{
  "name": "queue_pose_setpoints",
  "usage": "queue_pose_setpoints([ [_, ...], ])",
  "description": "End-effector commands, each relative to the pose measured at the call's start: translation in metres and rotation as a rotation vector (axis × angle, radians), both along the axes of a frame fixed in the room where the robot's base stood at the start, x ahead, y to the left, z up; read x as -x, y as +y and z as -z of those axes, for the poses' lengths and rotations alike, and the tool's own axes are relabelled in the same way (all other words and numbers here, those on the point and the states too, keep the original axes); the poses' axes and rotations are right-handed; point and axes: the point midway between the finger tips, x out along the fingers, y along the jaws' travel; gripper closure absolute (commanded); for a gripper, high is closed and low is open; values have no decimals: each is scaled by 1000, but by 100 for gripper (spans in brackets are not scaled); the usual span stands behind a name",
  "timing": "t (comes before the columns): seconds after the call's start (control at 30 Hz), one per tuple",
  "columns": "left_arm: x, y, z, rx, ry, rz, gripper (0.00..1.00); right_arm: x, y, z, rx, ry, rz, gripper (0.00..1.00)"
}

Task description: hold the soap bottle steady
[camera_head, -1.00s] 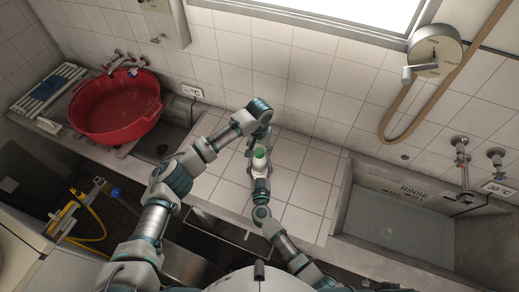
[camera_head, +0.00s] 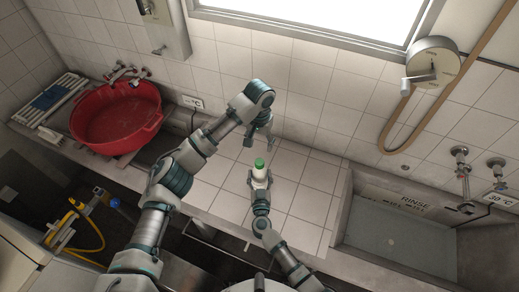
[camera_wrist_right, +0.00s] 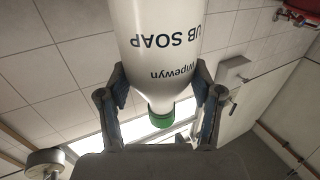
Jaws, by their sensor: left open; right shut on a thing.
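The soap bottle (camera_head: 259,172) is white with a green cap. It stands above the tiled counter in the middle of the head view, and in the right wrist view its white body (camera_wrist_right: 168,40) shows upside down with dark lettering. My right gripper (camera_head: 260,181) is shut on the bottle, with one finger on each side of it in the right wrist view (camera_wrist_right: 160,88). My left gripper (camera_head: 256,138) is open and empty, beyond the bottle toward the wall and apart from it. The bottle's base is hidden in the head view.
A red basin (camera_head: 117,118) sits at the left, beside a rack with a blue cloth (camera_head: 48,97). A sink marked RINSE (camera_head: 395,235) lies to the right. The tiled counter (camera_head: 310,190) around the bottle is clear. The tiled wall stands behind.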

Motion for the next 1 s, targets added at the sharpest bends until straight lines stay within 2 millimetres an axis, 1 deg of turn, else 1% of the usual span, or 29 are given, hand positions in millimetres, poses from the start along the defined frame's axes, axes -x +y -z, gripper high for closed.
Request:
queue_pose_setpoints([
  [0.13,0,0,-7,-1,1,1,36,0,0,0,0,0,0,100],
  [0.37,0,0,-8,0,1,0,36,0,0,0,0,0,0,100],
  [0.4,0,0,-7,0,1,0,36,0,0,0,0,0,0,30],
  [0.47,0,0,-7,0,1,0,36,0,0,0,0,0,0,15],
  [0.5,0,0,-7,0,1,0,36,0,0,0,0,0,0,6],
  [0.87,0,0,-7,0,1,0,36,2,0,0,0,0,0,6],
  [0.93,0,0,-7,0,1,0,36,6,0,1,-1,2,0,6],
  [1.0,0,0,-7,0,1,0,36,15,0,1,-2,2,-1,6],
])
